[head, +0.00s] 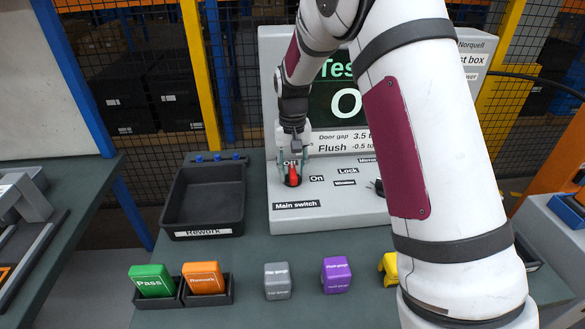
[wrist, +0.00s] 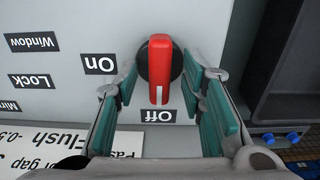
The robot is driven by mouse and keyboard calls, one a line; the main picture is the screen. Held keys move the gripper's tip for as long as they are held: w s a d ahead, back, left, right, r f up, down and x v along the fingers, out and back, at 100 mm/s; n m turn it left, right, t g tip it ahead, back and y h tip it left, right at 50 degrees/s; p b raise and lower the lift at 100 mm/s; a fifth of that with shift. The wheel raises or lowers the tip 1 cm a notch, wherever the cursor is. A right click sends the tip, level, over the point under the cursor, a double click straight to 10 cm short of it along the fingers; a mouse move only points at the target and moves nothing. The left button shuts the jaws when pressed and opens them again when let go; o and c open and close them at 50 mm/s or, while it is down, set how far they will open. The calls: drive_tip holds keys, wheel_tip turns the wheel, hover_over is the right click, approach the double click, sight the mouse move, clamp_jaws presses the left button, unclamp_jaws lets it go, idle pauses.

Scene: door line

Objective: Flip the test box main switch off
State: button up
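The main switch is a red lever on a black round base (wrist: 159,70) in the wrist view; it also shows in the head view (head: 293,177). Its white-marked end points at the "Off" label (wrist: 158,116); the "On" label (wrist: 99,65) is off to its side. The switch is on the sloped panel of the grey test box (head: 330,210). My gripper (wrist: 160,85) is open, its teal-padded fingers on either side of the lever, with gaps visible on both sides. The test box screen (head: 345,98) is partly hidden by my arm; only "Te" and "O" read clearly.
A black Rework tray (head: 205,228) stands left of the test box. In front are green Pass (head: 152,281) and orange Rework (head: 203,278) blocks in holders, a grey gauge (head: 277,281), a purple gauge (head: 337,275) and a yellow item (head: 389,267). Window and Lock controls share the panel.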

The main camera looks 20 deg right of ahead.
sight(292, 170)
wheel_tip(292, 170, up, 12)
idle(0.5)
drive_tip(key=shift+r, duration=0.1)
